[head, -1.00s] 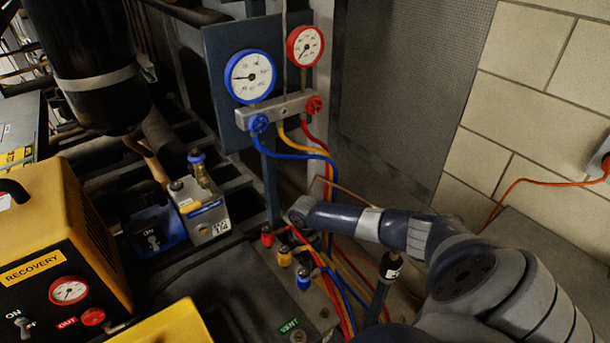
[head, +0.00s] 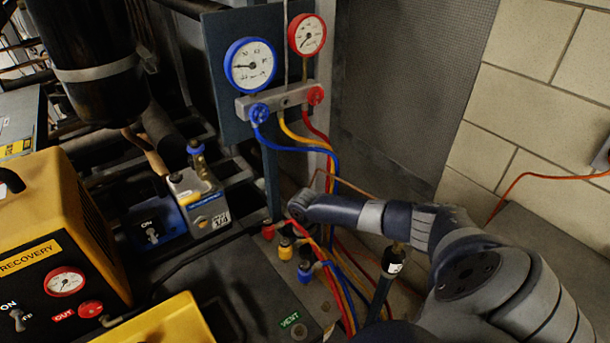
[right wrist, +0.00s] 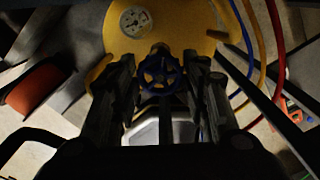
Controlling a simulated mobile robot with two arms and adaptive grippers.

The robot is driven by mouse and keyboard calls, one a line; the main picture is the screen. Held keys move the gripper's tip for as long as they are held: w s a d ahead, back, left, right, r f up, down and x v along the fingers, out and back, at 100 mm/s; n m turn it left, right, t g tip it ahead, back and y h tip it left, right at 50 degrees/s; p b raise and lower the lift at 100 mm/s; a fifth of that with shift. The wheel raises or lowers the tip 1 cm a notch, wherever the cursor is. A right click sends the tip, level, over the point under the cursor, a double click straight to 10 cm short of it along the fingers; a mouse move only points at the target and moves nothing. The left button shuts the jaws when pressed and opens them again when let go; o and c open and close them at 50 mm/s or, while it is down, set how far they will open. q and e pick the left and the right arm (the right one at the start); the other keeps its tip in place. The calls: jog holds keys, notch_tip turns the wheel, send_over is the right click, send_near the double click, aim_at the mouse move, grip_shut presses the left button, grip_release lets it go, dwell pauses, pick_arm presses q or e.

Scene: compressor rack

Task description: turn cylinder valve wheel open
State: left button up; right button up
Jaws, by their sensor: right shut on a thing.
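The blue valve wheel (right wrist: 160,73) sits at the middle of the right wrist view, on the neck of a yellow cylinder (right wrist: 185,22). My right gripper (right wrist: 162,82) is around it, with one finger at each side, shut on the wheel. The finger contact areas are dark, so the exact contact points are hard to see. In the head view my right arm reaches in from the lower right, but its gripper and the wheel are not visible there. My left gripper is in neither current view.
A gauge manifold (head: 275,101) with blue, yellow and red hoses stands behind my right arm. The yellow recovery machine (head: 75,240) is at the left. Hoses also run beside the cylinder in the wrist view. A block wall (head: 530,110) bounds the right side.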

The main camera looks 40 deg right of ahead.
jog(key=n, duration=0.3)
jog(key=shift+a+n+b, duration=0.1)
jog(key=shift+n+b, duration=0.2)
jog(key=shift+b, duration=0.05)
jog(key=shift+a+n+b, duration=0.1)
jog(key=shift+n+b, duration=0.2)
jog(key=shift+n, duration=1.6)
jog(key=o, duration=1)
jog(key=shift+o, duration=0.2)
notch_tip(320, 180, up, 12)
